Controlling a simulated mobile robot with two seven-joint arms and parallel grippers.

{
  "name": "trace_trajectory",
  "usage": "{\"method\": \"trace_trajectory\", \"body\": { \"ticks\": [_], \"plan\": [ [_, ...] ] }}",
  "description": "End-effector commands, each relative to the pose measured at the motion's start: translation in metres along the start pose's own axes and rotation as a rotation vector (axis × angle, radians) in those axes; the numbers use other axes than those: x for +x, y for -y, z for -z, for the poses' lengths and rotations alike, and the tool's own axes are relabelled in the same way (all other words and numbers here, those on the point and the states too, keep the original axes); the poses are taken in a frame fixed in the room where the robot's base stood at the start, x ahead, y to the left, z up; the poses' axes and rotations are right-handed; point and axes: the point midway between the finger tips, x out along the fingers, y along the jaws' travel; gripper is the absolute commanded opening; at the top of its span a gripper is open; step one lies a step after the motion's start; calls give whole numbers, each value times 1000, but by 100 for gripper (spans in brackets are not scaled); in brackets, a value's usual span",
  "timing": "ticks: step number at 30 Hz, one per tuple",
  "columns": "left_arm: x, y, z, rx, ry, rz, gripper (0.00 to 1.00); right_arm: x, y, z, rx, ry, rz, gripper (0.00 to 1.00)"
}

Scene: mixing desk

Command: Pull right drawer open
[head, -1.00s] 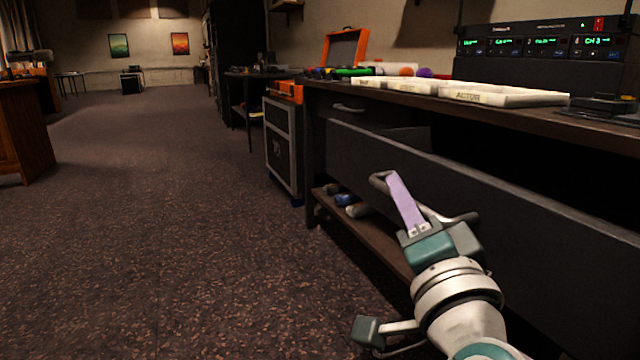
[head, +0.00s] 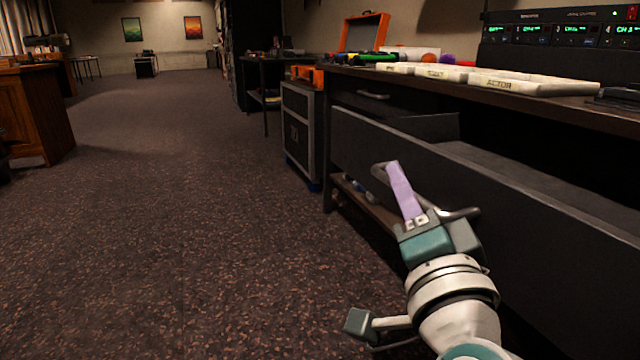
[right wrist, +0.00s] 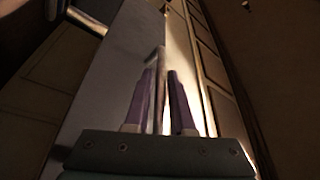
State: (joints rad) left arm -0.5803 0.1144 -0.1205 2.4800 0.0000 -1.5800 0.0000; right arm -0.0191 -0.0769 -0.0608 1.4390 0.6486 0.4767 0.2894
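The right drawer (head: 480,205) is a long dark panel standing out from the desk, with its side wall and dark inside showing behind the front, so it is open. Its grey bar handle (head: 464,213) is on the front face. My right gripper (head: 393,168) has its purple fingers at this handle. In the right wrist view the handle bar (right wrist: 158,85) runs between the two purple fingers (right wrist: 158,75), which look closed around it. Part of the handle is hidden behind the fingers. My left gripper is not in view.
A shut drawer (head: 355,92) is at the left end. A black case (head: 300,125) stands beyond the desk. The carpet (head: 200,220) at left is clear.

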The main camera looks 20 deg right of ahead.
Motion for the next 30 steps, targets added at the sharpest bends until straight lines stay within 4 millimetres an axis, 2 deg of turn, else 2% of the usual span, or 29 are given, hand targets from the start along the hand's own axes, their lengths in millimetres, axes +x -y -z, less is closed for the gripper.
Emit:
{"method": "trace_trajectory", "body": {
  "ticks": [1, 5, 14, 17, 24, 30],
  "plan": [
    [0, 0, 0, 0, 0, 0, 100, 0, 0, 0, 0, 0, 0, 29],
    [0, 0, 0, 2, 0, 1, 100, 0, 0, 0, -1, 0, 0, 44],
    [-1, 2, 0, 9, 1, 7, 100, -3, 0, 0, -1, 1, -1, 45],
    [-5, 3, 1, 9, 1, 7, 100, -14, 0, 0, -3, 4, -3, 45],
    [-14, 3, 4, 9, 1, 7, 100, -63, 0, 1, -3, 4, -3, 45],
    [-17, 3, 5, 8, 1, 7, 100, -92, 0, 0, -2, 3, -2, 45]
  ]
}}
